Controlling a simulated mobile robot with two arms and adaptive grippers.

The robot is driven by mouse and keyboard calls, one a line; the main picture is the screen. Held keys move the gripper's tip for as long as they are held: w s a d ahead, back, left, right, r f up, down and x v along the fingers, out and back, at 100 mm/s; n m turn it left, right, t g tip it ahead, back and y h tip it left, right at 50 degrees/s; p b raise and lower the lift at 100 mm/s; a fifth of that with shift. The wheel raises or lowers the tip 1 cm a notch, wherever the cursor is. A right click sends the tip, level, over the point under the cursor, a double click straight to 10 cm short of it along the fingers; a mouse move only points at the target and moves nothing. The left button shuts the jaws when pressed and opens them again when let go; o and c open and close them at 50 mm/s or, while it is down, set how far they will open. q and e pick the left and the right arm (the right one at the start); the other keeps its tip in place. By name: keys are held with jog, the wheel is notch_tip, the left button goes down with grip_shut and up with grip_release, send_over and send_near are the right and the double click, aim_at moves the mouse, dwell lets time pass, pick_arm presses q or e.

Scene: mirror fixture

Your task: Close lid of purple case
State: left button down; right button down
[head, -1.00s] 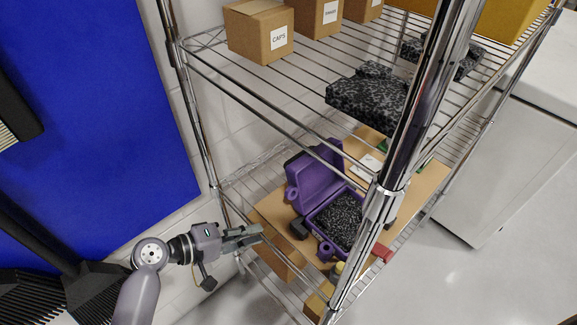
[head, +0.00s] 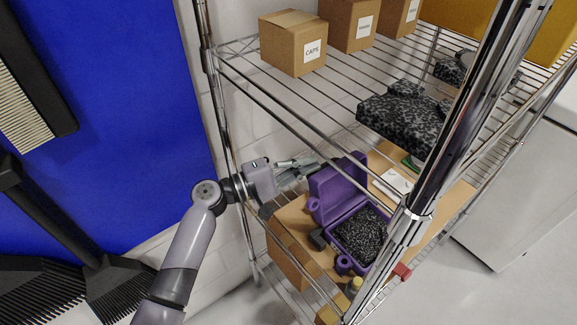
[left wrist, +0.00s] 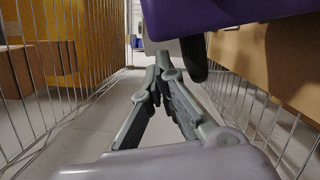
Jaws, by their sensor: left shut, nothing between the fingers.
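My left gripper (head: 314,163) is shut and empty, just left of and behind the upper part of the lid. In the left wrist view the gripper (left wrist: 160,75) points away along the shelf, with a purple part of the case (left wrist: 225,18) close above it. I cannot tell whether they touch. My right gripper is not in view.
A chrome shelf post (head: 440,165) stands in front of the case's right side. The upper wire shelf holds cardboard boxes (head: 293,42) and dark speckled foam pieces (head: 402,115) above the case.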

pick_arm(q)
jog(key=shift+x, duration=0.85)
